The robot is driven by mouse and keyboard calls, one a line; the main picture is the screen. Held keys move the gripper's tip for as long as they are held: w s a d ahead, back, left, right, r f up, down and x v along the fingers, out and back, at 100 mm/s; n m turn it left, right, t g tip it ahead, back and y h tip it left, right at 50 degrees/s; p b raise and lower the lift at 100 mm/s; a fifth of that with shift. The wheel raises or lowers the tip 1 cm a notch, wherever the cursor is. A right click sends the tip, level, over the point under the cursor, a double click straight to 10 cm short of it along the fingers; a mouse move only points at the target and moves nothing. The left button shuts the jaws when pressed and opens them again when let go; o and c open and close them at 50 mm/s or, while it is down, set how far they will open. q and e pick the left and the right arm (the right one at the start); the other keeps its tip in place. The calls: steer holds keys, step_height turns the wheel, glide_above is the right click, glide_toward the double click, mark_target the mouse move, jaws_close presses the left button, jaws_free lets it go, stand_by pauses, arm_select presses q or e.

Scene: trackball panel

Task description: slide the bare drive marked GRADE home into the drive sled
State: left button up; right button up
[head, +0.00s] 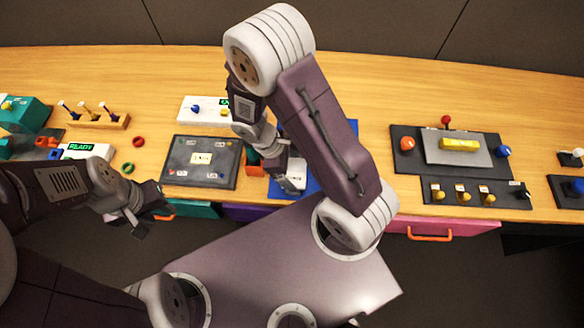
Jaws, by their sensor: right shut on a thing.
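My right gripper (284,178) reaches down over a blue mat (309,186) at the table's front edge. It is shut on a pale grey-white block (297,176), seen partly behind the fingers. No GRADE marking is readable, so I cannot tell whether this block is the bare drive. An orange and dark piece (253,169) stands just left of the gripper. It is mostly hidden by my arm, and I cannot tell whether it is the drive sled. My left gripper (148,219) is open and empty, in front of the table edge at the left.
A dark tray (177,178) with a small label lies left of the mat. A panel with a yellow cylinder (459,144) and coloured knobs stands at the right. A READY box (84,151) and loose rings are at the left. Bare wood lies behind.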

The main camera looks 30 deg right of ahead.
steer(key=shift+w+d, duration=0.25)
steer(key=shift+w, duration=0.15)
stand_by(0.3)
steer(key=o, duration=0.9)
steer(key=shift+r, duration=0.1)
step_height(320, 180, up, 7)
steer(key=p, duration=0.7)
